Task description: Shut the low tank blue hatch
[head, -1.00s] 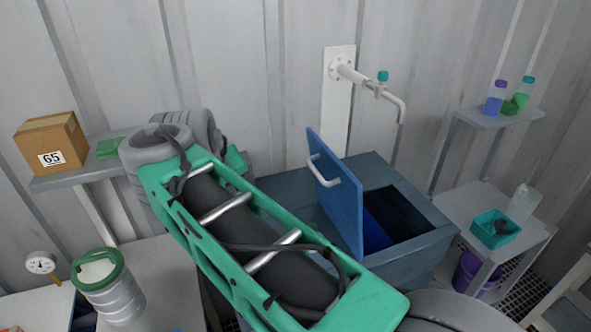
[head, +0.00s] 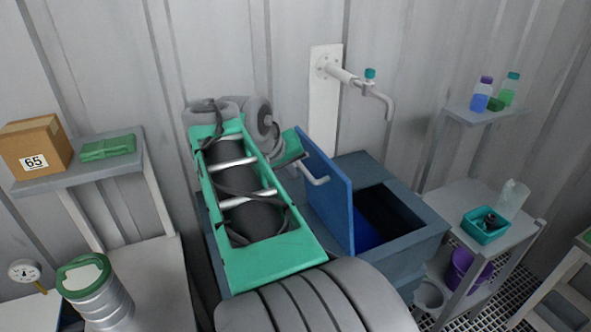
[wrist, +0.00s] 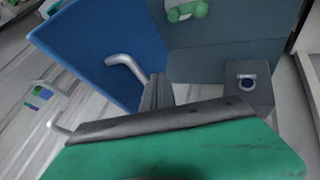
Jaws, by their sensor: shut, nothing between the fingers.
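The blue hatch (head: 333,205) stands open, steeply tilted up from the low tank (head: 424,235). The dark tank opening (head: 392,215) shows to its right. The hatch's pale handle (head: 314,172) is on its left, outer face. My gripper (head: 300,158) is on that same side, close to the handle, and partly hidden by my arm. In the wrist view the hatch (wrist: 90,50) and handle (wrist: 125,68) lie just beyond the shut, empty fingers (wrist: 158,90). I cannot tell whether the fingers touch the hatch.
A white wall pipe with a teal-knobbed tap (head: 370,76) stands above and behind the tank. A shelf (head: 490,116) with bottles and a rack with a teal bin (head: 486,232) are at right. A box marked 65 (head: 36,148) and a green-lidded canister (head: 92,290) are at left.

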